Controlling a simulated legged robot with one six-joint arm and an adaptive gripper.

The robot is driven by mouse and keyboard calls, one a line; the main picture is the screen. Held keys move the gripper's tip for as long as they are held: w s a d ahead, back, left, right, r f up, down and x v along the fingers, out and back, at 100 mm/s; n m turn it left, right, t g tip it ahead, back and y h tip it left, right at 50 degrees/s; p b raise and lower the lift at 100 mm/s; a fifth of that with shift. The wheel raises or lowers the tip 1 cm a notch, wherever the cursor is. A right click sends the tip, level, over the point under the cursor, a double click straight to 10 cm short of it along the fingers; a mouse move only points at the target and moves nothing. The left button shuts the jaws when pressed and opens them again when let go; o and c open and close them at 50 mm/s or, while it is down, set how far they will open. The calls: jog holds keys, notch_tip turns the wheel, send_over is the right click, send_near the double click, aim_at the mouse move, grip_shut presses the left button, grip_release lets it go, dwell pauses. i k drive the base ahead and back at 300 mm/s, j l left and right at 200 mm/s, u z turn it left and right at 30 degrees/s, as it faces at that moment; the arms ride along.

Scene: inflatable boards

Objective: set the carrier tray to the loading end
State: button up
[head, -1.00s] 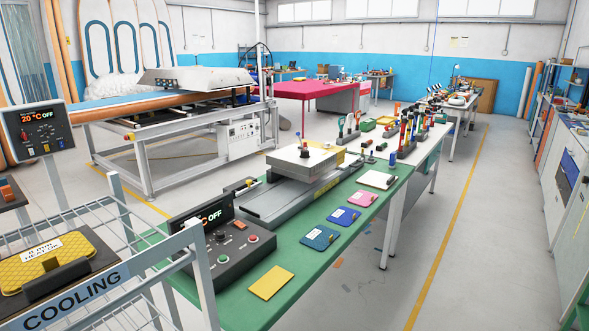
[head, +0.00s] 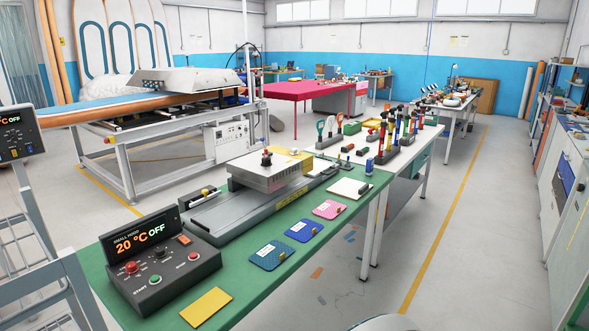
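A small press (head: 268,172) with a pale block and a dark knob on top stands on the green table. It sits over a long grey rail base (head: 235,222) with a yellow label along its side. The near-left part of the base is bare and grey. A dark handle piece (head: 207,194) with a yellow part is at the base's left edge. I cannot clearly tell the carrier tray apart from the base or how far under the block it is. My gripper is not in view.
A control box (head: 165,262) reading 20 °C OFF stands at the near end of the green table (head: 250,290). Yellow (head: 206,307), blue and pink pads lie along its front edge.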

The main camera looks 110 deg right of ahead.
aim_at(320, 167)
jog(key=k+l+u, duration=0.1)
jog(key=k+u, duration=0.2)
jog(key=z, duration=0.55)
jog(key=k+l+z, duration=0.1)
jog(key=z, duration=0.45)
jog(key=l+z, duration=0.1)
jog(key=z, duration=0.95)
jog(key=l+z, duration=0.15)
jog(key=z, duration=0.4)
jog(key=l+z, duration=0.1)
jog(key=z, duration=1)
jog(key=i+l+z, duration=0.1)
jog(key=z, duration=0.45)
jog(key=i+l+u, duration=0.3)
jog(key=i+l, duration=1.6)
